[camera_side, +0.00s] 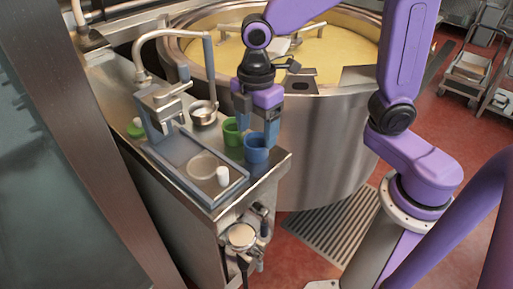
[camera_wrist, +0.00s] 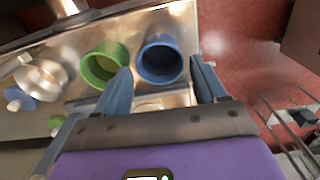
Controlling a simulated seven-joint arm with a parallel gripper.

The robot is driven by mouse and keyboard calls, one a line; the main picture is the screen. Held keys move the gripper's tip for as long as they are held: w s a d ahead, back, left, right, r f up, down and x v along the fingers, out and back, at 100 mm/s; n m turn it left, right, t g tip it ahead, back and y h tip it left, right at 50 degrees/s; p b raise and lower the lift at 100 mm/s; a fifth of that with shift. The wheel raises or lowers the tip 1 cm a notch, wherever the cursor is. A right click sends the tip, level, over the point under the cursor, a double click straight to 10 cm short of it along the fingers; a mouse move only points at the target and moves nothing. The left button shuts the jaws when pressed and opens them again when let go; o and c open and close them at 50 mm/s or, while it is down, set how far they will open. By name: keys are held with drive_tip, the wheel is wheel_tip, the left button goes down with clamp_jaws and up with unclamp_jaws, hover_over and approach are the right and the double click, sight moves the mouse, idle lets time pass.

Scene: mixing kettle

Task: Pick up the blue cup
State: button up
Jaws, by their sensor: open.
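The blue cup (camera_side: 256,150) stands upright near the right front corner of the metal counter. In the wrist view the blue cup (camera_wrist: 160,79) shows its open mouth, between and just beyond my fingertips. My gripper (camera_side: 257,138) is open and empty, pointing down over the blue cup; in the wrist view my gripper (camera_wrist: 160,67) has one finger toward each side of the cup. I cannot tell whether a finger touches it. The green cup (camera_side: 232,133) stands close to the left of the blue cup; it also shows in the wrist view (camera_wrist: 103,66), close to the left finger.
A scale-like tray (camera_side: 203,167) with a small white cylinder (camera_side: 223,176) lies to the left on the counter (camera_side: 270,175). The large kettle (camera_side: 325,140) stands behind and right. The counter's edge is close to the blue cup.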

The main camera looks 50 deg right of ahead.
drive_tip(key=shift+f, duration=1.25)
drive_tip(key=c, duration=0.8)
drive_tip(key=shift+r, duration=0.1)
